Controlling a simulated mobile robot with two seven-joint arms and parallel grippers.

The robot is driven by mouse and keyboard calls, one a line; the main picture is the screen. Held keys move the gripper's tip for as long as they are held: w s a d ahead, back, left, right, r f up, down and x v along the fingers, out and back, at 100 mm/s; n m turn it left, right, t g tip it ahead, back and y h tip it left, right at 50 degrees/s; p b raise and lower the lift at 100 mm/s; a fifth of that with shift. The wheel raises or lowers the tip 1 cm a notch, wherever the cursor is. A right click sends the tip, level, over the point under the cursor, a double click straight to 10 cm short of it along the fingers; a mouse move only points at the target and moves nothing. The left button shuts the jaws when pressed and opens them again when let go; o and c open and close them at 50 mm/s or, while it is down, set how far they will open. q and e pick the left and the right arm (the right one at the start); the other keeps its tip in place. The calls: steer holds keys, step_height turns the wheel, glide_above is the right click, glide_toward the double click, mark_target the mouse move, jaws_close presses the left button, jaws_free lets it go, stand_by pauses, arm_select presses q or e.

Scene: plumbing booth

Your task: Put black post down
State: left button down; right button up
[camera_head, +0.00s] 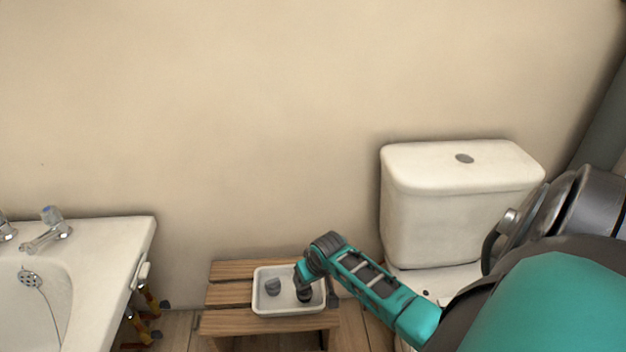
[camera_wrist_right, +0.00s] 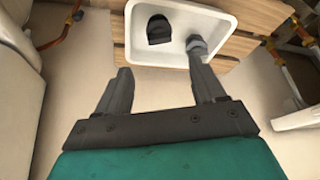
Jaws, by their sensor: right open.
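A white tray (camera_head: 258,303) sits on a wooden slatted stool (camera_head: 230,270); the tray's rim also shows in the right wrist view (camera_wrist_right: 133,44). In that view a black piece (camera_wrist_right: 158,30) lies in the tray, beyond the gap between my fingers. A grey rounded piece (camera_wrist_right: 196,46) is in the tray near the tip of one finger; I cannot tell whether they touch. In the head view a grey piece (camera_head: 273,287) is in the tray's left half. My right gripper (camera_wrist_right: 160,76) is open, with nothing between its fingers. My left gripper is out of view.
A white toilet cistern (camera_head: 430,220) stands right of the stool, partly behind my right arm. A white bathtub (camera_head: 115,245) with taps is at the left. The wall behind is bare.

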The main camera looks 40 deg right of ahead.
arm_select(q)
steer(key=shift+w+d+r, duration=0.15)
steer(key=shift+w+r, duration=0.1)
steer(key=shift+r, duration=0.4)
arm_select(e)
steer(key=s+a+r+n+t+y, duration=0.1)
steer(key=s+a+r+n+t, duration=0.1)
steer(key=a, duration=0.6)
steer(key=s+a+r+n+t+y, duration=0.2)
steer(key=s+a+r, duration=0.2)
steer(key=a+r, duration=0.2)
steer(key=s+a+r+n+t+y, duration=0.1)
steer(key=s+a+r, duration=0.3)
steer(key=a, duration=0.6)
steer(key=shift+a+n+t, duration=0.2)
steer(key=shift+n+t, duration=0.5)
arm_select(q)
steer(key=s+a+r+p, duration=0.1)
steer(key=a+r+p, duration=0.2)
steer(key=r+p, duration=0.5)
steer(key=p, duration=0.5)
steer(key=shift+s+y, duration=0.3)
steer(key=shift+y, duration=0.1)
arm_select(e)
steer(key=s+d+r, duration=0.1)
steer(key=d+r, duration=0.2)
steer(key=r, duration=0.5)
